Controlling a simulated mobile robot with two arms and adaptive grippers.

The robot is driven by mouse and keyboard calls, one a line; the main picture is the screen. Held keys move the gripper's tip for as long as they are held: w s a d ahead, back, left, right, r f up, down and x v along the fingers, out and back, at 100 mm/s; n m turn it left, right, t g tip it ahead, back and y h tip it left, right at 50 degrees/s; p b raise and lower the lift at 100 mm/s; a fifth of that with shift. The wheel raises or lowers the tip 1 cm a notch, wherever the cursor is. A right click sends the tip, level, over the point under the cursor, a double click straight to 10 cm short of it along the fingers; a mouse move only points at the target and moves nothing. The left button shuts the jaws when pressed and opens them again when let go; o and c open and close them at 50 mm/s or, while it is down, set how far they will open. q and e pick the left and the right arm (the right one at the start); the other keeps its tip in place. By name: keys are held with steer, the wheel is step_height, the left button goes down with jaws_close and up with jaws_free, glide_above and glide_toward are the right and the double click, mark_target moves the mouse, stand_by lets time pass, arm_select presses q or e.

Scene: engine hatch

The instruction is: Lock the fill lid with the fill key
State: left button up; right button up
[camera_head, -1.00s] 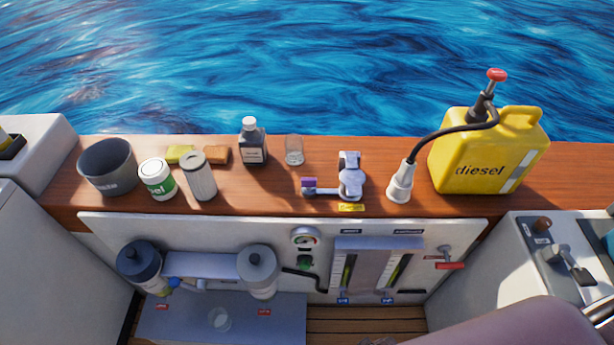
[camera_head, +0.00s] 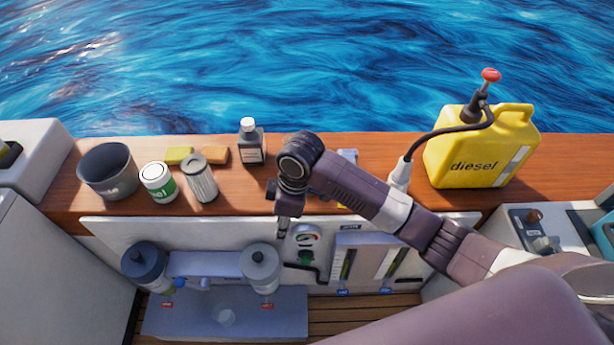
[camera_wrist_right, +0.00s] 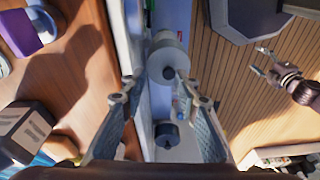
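In the head view my right arm reaches across the shelf from the right. It covers most of the chrome fill fitting (camera_head: 347,155), of which only a small part shows. Its gripper (camera_head: 284,225) points down at the shelf's front edge. In the right wrist view the right gripper (camera_wrist_right: 160,92) has its fingers apart with nothing between them. A purple block (camera_wrist_right: 26,32), possibly the fill key's handle, lies on the wood at upper left, outside the fingers. The lid's state is hidden. My left gripper (camera_wrist_right: 262,61) shows open and empty at the right of that view.
A dark bottle (camera_head: 251,145), a metal filter (camera_head: 200,180), a white tub (camera_head: 158,182) and a grey pot (camera_head: 107,172) stand left on the shelf. A yellow diesel can (camera_head: 480,150) with a hose stands right. Filter canisters (camera_head: 261,265) and gauges are below.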

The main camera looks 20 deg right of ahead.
steer(key=w+d+r, duration=0.2)
steer(key=w+d, duration=0.1)
steer(key=w+d+r+h, duration=0.1)
steer(key=w+d+r, duration=0.2)
steer(key=w+d, duration=0.1)
steer(key=w+d+r+n+h, duration=0.1)
steer(key=w+d+r, duration=0.2)
steer(key=w, duration=0.1)
steer(key=shift+d+r+g, duration=0.15)
steer(key=shift+r+g, duration=0.05)
steer(key=shift+g, duration=0.1)
step_height(320, 180, down, 8)
steer(key=shift+r+p, duration=0.15)
steer(key=shift+p, duration=0.35)
steer(key=shift+c, duration=0.4)
jaws_close()
